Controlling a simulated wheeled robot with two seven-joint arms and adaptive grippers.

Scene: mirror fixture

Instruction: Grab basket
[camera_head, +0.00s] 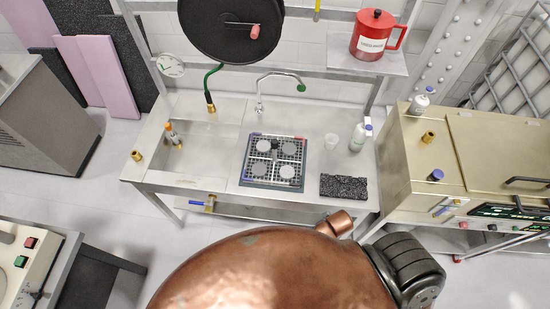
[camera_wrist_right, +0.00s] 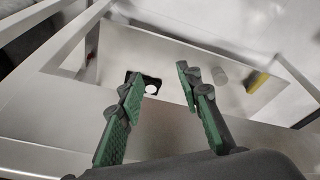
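In the head view, a dark square grid basket (camera_head: 273,162) lies on the steel sink table. It has several pale round discs on it and small coloured edge pieces. My right gripper (camera_wrist_right: 158,80) shows in the right wrist view with two green-padded fingers spread apart and nothing between them. Beyond its fingertips is a dark item with a white round spot (camera_wrist_right: 151,88) on a steel surface; I cannot tell whether it is part of the basket. Neither gripper shows in the head view, and my left gripper is in no view.
A red jug (camera_head: 374,36) stands on the shelf above.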

